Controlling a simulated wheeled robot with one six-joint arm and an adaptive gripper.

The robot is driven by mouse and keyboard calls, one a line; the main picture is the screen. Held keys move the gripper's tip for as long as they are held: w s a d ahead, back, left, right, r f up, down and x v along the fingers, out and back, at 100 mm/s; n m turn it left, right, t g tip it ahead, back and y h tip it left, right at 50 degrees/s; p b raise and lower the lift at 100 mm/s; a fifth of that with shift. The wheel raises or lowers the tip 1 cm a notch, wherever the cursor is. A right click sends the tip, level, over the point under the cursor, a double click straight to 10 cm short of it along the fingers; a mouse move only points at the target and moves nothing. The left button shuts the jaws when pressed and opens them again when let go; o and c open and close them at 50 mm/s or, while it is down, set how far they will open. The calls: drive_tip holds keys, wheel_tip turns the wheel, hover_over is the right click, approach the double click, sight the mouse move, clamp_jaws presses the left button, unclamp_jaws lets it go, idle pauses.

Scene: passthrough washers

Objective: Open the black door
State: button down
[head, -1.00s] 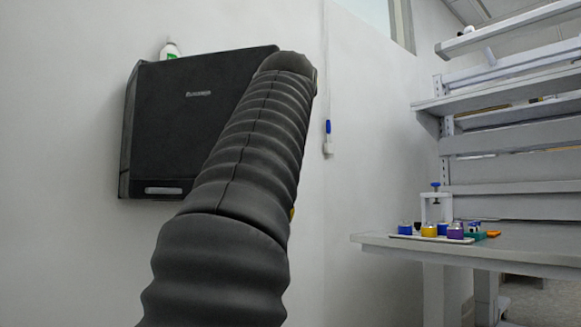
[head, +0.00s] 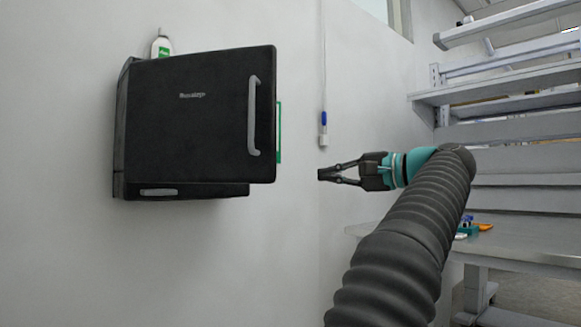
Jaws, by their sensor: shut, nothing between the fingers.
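The black door (head: 190,120) is the front of a black cabinet on the white wall, at the left of the head view. A grey vertical handle (head: 253,116) is near its right edge. The door stands out from the cabinet body below and seems ajar, hinged at the left; its inside is hidden. My gripper (head: 324,174) is in mid-air to the right of the door, apart from the handle and a little lower. Its fingers point left, meet at the tips and hold nothing.
A white bottle with a green label (head: 161,46) stands on top of the cabinet. A lower front with a grey handle (head: 159,192) shows under the door. A blue-and-white item (head: 323,128) hangs on the wall. Shelves and a workbench (head: 520,245) are at the right.

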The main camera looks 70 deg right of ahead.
drive_tip(key=w+a+b, duration=0.2)
drive_tip(key=w+a, duration=0.1)
drive_tip(key=w, duration=0.5)
drive_tip(key=shift+w+r+t+y+b, duration=0.15)
drive_tip(key=shift+t+y+b, duration=0.15)
drive_tip(key=shift+y, duration=0.1)
drive_tip(key=shift+a, duration=0.15)
idle(0.3)
